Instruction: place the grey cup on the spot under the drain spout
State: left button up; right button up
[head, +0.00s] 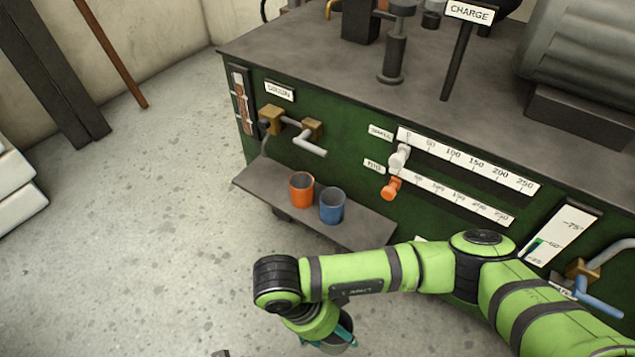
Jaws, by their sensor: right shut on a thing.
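My right gripper (343,331) is low at the bottom of the head view, its teal fingers shut on the grey cup (336,349). The cup is partly hidden by the gripper and wrist and is apart from the shelf, in front of it. The drain spout (265,145) comes down from the brass valve under the DRAIN sign (279,91). Beneath it, the left part of the grey shelf (258,181) is bare. A small dark piece at the bottom edge may be a tip of my left gripper; its state does not show.
An orange cup (301,189) and a blue cup (332,206) stand side by side on the shelf, right of the spout. A white-handled lever (310,143) juts out above them. Orange and white slider knobs stick out of the green panel further right. Floor left of the shelf is clear.

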jog(key=w+d+r+n+t+y, duration=0.25)
jog(key=w+d+r+n, duration=0.35)
jog(key=d+r+n, duration=0.3)
jog(key=w+d+r+n+t+y, duration=0.2)
jog(key=w+d+r+n+t, duration=0.1)
jog(key=w+d+r+n, duration=0.55)
pick_arm(q)
jog(key=s+a+r+p, duration=0.1)
jog(key=s+r+p, duration=0.3)
jog(key=s+p, duration=0.3)
jog(key=s+a+r+g+p, duration=0.1)
jog(key=s+r+p, duration=0.3)
jog(key=s+p, duration=0.4)
jog(key=p, duration=0.6)
jog(key=shift+s+a+r, duration=0.15)
jog(key=shift+s+a, duration=0.1)
jog(key=shift+a, duration=0.15)
pick_arm(e)
jog(key=s+a+r, duration=0.1)
jog(key=r, duration=0.9)
jog(key=s+a+r+n, duration=0.1)
jog(key=s+r, duration=0.1)
jog(key=r, duration=0.8)
jog(key=shift+s+r, duration=0.15)
jog(key=shift+r, duration=0.05)
jog(key=shift+f+n+g, duration=0.1)
jog(key=shift+n+g, duration=0.15)
jog(key=shift+g, duration=0.1)
